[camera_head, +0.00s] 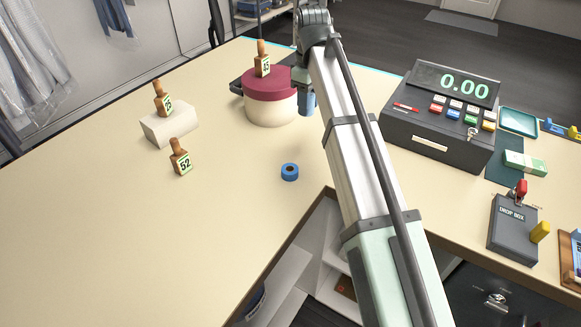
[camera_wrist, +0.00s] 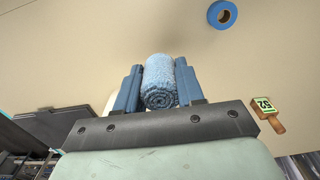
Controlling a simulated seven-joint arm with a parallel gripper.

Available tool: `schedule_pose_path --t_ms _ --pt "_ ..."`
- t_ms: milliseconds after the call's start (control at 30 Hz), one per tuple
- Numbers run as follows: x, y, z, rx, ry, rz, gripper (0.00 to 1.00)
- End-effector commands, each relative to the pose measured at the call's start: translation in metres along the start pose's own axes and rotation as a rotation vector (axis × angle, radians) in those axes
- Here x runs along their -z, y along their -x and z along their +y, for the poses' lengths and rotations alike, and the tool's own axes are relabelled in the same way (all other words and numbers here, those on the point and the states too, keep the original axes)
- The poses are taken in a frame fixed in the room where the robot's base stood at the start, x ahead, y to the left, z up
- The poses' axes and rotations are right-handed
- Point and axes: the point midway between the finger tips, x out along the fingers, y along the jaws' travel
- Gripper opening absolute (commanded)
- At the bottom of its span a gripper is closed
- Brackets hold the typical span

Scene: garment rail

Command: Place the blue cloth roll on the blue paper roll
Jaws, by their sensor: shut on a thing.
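The blue cloth roll (camera_wrist: 159,82) is fluffy and light blue. In the wrist view it sits between the two fingers of my gripper (camera_wrist: 158,88), which is shut on it. In the head view the roll (camera_head: 307,103) shows just left of my arm, beside the round box, and my gripper is mostly hidden behind the arm. The blue paper roll (camera_head: 290,172) is a small blue ring lying flat on the counter, nearer than the cloth roll. It also shows at the top right of the wrist view (camera_wrist: 222,14), apart from my gripper.
A round box with a maroon lid (camera_head: 270,84) carries a numbered wooden stamp (camera_head: 262,60). Another stamp (camera_head: 162,98) stands on a white block (camera_head: 169,125), and stamp 52 (camera_head: 180,157) stands on the counter. A cash register (camera_head: 440,115) is right of my arm.

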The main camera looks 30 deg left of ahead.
Motion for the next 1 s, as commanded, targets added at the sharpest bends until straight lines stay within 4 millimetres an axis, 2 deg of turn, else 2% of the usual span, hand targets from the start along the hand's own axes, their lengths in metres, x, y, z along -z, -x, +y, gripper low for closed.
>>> schedule_pose_path --t_ms 33,100,200,333,567,900,1000 --pt "-0.006 -0.001 -0.027 -0.001 0.006 0.001 0.09" --pt "-0.010 0.000 -0.051 -0.001 0.008 0.001 0.09" --pt "-0.014 0.000 -0.079 -0.001 0.009 0.001 0.09" --pt "-0.018 0.001 -0.103 0.000 0.010 0.000 0.09" --pt "-0.021 -0.006 -0.116 0.001 0.011 -0.001 0.09" --pt "-0.021 -0.054 -0.116 0.001 0.011 -0.002 0.09" --pt "-0.020 -0.062 -0.115 0.001 0.011 -0.001 0.09"
